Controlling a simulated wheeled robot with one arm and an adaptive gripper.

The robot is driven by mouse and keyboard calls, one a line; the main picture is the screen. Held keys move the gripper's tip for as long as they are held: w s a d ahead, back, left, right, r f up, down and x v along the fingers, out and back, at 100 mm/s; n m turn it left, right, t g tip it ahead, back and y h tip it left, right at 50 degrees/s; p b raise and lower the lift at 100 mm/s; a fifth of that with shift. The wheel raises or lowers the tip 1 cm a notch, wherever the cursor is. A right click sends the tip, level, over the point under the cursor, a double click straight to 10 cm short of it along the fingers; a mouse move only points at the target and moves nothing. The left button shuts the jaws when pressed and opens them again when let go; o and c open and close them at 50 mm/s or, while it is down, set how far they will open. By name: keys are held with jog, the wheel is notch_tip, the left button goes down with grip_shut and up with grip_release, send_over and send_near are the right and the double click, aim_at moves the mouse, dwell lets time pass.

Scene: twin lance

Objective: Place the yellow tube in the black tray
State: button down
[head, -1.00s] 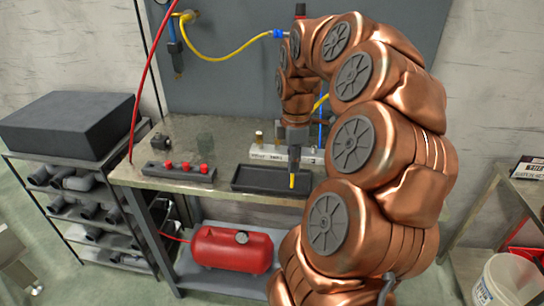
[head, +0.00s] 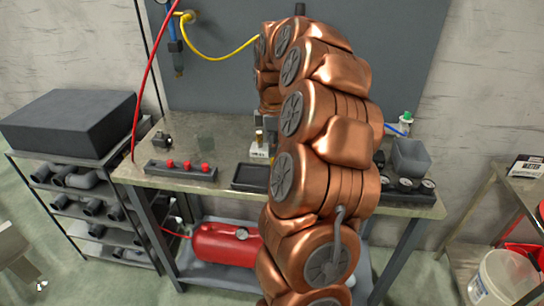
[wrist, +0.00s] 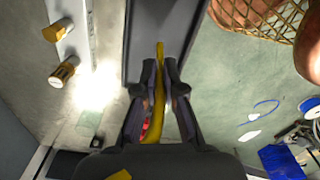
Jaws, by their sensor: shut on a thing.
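The yellow tube (wrist: 160,52) is between the fingers of my gripper (wrist: 163,78) in the wrist view. My gripper is shut on it, and its tip points toward the black tray. The black tray (wrist: 140,38) fills the top middle of the wrist view, with the tube's tip overlapping it; the height between them cannot be told. In the head view, only the left part of the black tray (head: 248,186) shows on the bench. My copper arm hides the rest of the tray, my gripper and the tube there.
A rack with red knobs (head: 182,170) lies left of the tray on the metal bench (head: 215,128). A white holder (head: 260,152) with small bottles stands behind the tray. Several gauges and a grey bin (head: 410,157) are at the bench's right. A red tank (head: 220,243) sits below.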

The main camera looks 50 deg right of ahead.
jog(key=shift+f+p, duration=0.6)
jog(key=shift+f, duration=1.15)
jog(key=shift+f, duration=0.2)
jog(key=c, duration=1.3)
grip_release()
jog(key=shift+r, duration=0.15)
notch_tip(320, 180, up, 12)
jog(key=shift+b, duration=1.05)
